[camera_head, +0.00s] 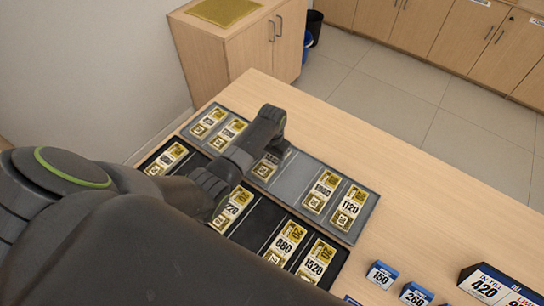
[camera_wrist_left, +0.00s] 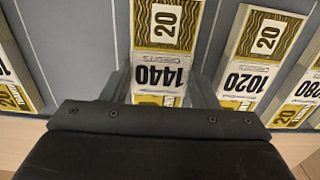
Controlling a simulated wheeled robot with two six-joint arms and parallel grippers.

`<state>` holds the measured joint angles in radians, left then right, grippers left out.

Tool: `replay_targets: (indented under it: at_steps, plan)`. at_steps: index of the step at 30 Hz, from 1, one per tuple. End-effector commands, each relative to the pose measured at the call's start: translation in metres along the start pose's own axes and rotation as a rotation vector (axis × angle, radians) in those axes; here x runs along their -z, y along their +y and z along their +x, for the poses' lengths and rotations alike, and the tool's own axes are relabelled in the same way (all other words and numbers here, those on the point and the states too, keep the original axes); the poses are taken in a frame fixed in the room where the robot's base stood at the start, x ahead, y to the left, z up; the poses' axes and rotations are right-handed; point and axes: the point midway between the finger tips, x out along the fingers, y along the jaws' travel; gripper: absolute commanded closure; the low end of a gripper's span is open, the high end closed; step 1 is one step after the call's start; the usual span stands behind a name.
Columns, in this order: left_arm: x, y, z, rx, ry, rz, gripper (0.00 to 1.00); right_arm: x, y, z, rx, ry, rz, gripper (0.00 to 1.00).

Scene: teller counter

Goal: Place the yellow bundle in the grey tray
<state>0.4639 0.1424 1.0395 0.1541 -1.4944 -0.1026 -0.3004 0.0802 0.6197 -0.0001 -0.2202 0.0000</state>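Several yellow-printed bundles with white number labels lie in a grey tray (camera_head: 291,181) and a black tray (camera_head: 258,226) on the counter. My left gripper (camera_head: 272,152) is low over the middle of the grey tray. In the left wrist view its fingers (camera_wrist_left: 161,84) stand close against both sides of a yellow bundle labelled 1440 (camera_wrist_left: 162,66) and look shut on it. That bundle also shows partly below the gripper in the head view (camera_head: 265,169). Its underside is hidden, so I cannot tell whether it rests on the tray floor. My right gripper is out of view.
Yellow bundles (camera_head: 320,192) and (camera_head: 349,207) lie to the right in the grey tray, with an empty slot beside the gripper. A bundle labelled 1020 (camera_wrist_left: 257,60) is near the fingers. Blue number blocks (camera_head: 382,275) stand at front right. The counter (camera_head: 400,180) behind the trays is clear.

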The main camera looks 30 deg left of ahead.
Motion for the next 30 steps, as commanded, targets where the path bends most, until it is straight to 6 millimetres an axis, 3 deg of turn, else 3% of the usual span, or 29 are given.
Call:
replay_targets:
  at_steps: [1, 5, 17, 23, 30]
  plan:
    - [0.000, 0.000, 0.000, 0.000, 0.000, 0.000, 0.41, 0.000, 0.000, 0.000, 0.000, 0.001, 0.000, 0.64]
    - [0.000, 0.000, 0.000, 0.000, 0.000, 0.000, 0.24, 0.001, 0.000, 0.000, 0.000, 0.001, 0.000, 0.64]
    - [0.000, 0.000, -0.008, 0.000, 0.001, 0.000, 0.24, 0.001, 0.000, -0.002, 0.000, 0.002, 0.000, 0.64]
    - [0.001, 0.000, -0.036, 0.001, 0.004, 0.000, 0.24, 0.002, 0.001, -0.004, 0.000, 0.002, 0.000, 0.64]
    - [0.001, -0.001, -0.083, 0.001, 0.004, 0.001, 0.24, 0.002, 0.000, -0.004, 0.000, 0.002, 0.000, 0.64]
